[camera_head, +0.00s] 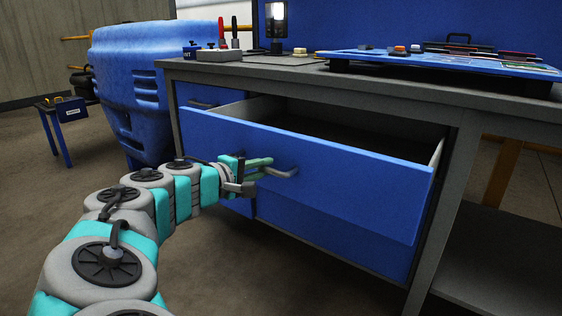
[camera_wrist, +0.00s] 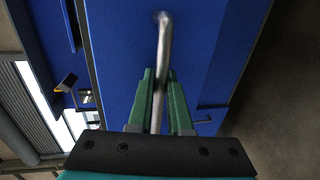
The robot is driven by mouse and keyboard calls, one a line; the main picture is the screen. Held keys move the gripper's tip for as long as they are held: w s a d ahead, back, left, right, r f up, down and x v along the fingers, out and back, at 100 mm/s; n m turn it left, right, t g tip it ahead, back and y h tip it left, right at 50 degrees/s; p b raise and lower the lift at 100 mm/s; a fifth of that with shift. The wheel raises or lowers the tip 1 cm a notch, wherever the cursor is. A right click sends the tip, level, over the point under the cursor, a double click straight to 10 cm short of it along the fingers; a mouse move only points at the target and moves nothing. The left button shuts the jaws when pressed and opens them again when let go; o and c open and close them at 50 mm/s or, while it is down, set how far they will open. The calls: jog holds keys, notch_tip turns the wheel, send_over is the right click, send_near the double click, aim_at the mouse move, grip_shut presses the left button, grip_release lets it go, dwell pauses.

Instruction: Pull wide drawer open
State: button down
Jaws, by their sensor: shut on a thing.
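The wide blue drawer (camera_head: 350,178) stands well out from the grey workbench in the head view, and its inside looks empty where it shows. Its front also fills much of the wrist view (camera_wrist: 215,60). A grey bar handle (camera_head: 285,173) is on the drawer front; in the wrist view the handle (camera_wrist: 162,50) runs down between the fingers. My gripper (camera_head: 262,168) is shut on the handle, with its green fingers (camera_wrist: 163,92) on either side of the bar. The handle's near end is hidden by my gripper.
The workbench top (camera_head: 270,70) holds a blue tray (camera_head: 440,62), a lamp (camera_head: 277,22) and small tools. A large blue machine (camera_head: 150,85) stands to the left. A grey lower shelf (camera_head: 500,255) is at right. Floor in front of the drawer is clear apart from my arm.

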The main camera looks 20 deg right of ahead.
jog(key=shift+f+b+v, duration=0.1)
jog(key=shift+f+v, duration=0.1)
jog(key=shift+v, duration=0.65)
jog(key=shift+f+b+v, duration=0.1)
jog(key=shift+f+v, duration=0.05)
jog(key=shift+v, duration=0.7)
jog(key=shift+f+b+v, duration=0.1)
jog(key=shift+f+v, duration=0.1)
jog(key=shift+v, duration=0.65)
jog(key=shift+a, duration=0.1)
jog(key=c, duration=0.9)
grip_release()
jog(key=shift+o, duration=0.2)
jog(key=v, duration=0.8)
jog(key=shift+f, duration=0.1)
